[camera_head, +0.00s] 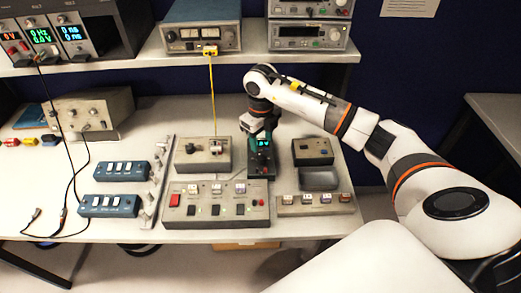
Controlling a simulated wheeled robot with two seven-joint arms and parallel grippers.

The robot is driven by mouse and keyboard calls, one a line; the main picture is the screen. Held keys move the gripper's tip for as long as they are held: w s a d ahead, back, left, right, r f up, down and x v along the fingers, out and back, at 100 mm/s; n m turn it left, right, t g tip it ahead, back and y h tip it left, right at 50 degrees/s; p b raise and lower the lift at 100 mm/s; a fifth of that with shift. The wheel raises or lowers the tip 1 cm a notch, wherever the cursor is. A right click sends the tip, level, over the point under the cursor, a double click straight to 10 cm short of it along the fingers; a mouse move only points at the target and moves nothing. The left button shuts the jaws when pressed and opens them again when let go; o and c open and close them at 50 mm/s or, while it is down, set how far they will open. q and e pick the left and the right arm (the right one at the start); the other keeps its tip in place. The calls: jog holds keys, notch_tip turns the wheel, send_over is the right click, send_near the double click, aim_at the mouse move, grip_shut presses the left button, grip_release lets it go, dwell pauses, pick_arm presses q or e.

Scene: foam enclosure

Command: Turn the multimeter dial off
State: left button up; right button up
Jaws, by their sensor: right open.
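The multimeter (261,167) is a dark upright unit with a lit green display, standing on the bench among the control boxes. My right gripper (259,129) comes down from above at the multimeter's top, with its jaws open. The gripper covers part of the multimeter. The dial is too small and too hidden to tell its setting, and I cannot tell whether the fingers touch the multimeter. My left gripper is not in view.
A grey box (203,155) stands left of the multimeter and a dark box (312,152) right of it. A panel with a red button (216,205) lies in front. Blue switch boxes (121,171) and black cables lie left. A shelf (170,54) with instruments runs above.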

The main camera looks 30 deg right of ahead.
aim_at(261, 156)
notch_tip(261, 156, down, 7)
jog(key=shift+p, duration=0.85)
jog(key=c, duration=1)
jog(key=shift+f+n+b, duration=0.15)
jog(key=shift+n+b, duration=0.55)
jog(key=shift+b, duration=0.2)
jog(key=n+b, duration=0.3)
jog(key=shift+w, duration=0.1)
jog(key=n+b, duration=0.4)
jog(key=shift+n, duration=0.3)
jog(key=shift+r+b, duration=0.2)
jog(key=shift+b, duration=0.1)
